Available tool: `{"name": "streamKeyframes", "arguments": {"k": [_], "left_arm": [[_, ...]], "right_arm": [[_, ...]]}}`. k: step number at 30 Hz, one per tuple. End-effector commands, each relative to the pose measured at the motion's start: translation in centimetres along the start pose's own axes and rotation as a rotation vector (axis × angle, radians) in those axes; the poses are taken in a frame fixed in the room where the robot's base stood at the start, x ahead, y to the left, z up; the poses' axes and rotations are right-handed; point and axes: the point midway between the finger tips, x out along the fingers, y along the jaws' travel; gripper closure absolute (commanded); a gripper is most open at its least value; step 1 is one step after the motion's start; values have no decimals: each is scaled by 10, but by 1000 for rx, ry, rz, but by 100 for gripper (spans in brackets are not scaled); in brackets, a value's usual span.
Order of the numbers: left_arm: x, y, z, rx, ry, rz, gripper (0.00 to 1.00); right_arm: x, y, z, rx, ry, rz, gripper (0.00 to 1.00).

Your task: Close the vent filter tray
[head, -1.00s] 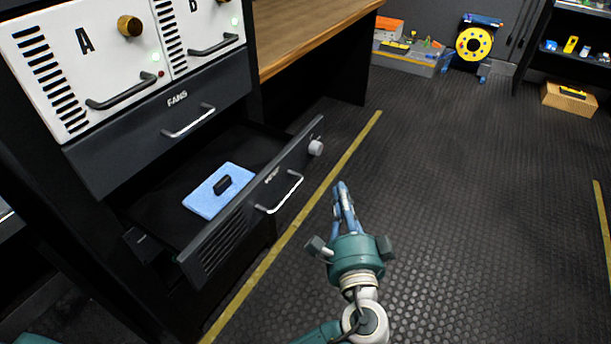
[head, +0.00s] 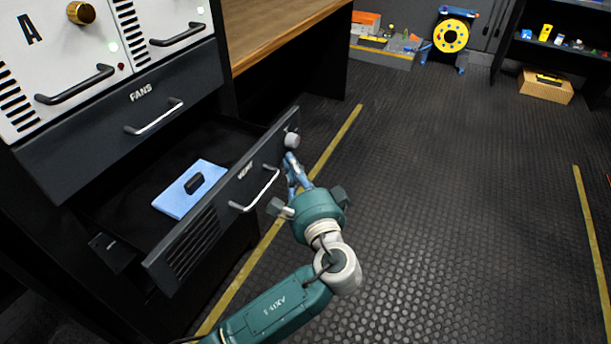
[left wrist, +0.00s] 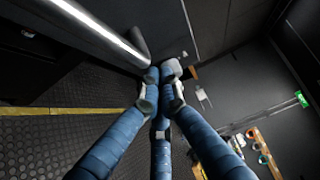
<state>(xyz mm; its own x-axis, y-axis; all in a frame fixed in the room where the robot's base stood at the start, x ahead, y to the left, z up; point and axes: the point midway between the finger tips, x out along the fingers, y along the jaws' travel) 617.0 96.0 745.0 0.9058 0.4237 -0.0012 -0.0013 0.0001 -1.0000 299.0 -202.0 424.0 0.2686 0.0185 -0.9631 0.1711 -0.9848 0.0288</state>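The vent filter tray (head: 215,225) is a dark drawer labelled VENT, pulled out under the FANS panel. Its front has a silver bar handle (head: 256,190), a slotted grille and a grey knob (head: 291,140) near the far end. A blue filter pad (head: 188,190) with a black grip lies inside. My left gripper (head: 290,160) is just outside the tray front, between the handle and the knob; whether it touches is unclear. In the left wrist view its blue fingers (left wrist: 163,82) converge with the tips together, holding nothing visible. My right gripper is not in view.
The closed FANS drawer (head: 120,125) sits above the tray, below white panels with handles. A wooden worktop (head: 275,30) is beyond. The ribbed floor (head: 450,190) at right is open, with yellow lines. A yellow reel (head: 451,35) and a cardboard box (head: 545,87) stand at the back.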

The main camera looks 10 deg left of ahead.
Motion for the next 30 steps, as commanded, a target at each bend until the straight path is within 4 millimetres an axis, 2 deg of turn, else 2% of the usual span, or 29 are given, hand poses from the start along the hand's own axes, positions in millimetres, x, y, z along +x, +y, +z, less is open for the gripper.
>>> {"name": "streamKeyframes", "arguments": {"k": [5, 17, 23, 25, 30], "left_arm": [[9, 0, 10, 0, 0, -1, 100], [11, 0, 11, -1, 0, -1, 100], [18, -2, 19, 0, 0, -1, 100], [25, -2, 26, 1, -3, -1, 100], [50, -2, 52, 3, -4, -1, 100]], "right_arm": [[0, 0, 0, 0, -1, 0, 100], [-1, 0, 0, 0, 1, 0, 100], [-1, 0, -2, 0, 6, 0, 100], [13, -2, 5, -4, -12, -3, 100], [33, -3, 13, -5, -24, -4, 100]]}}
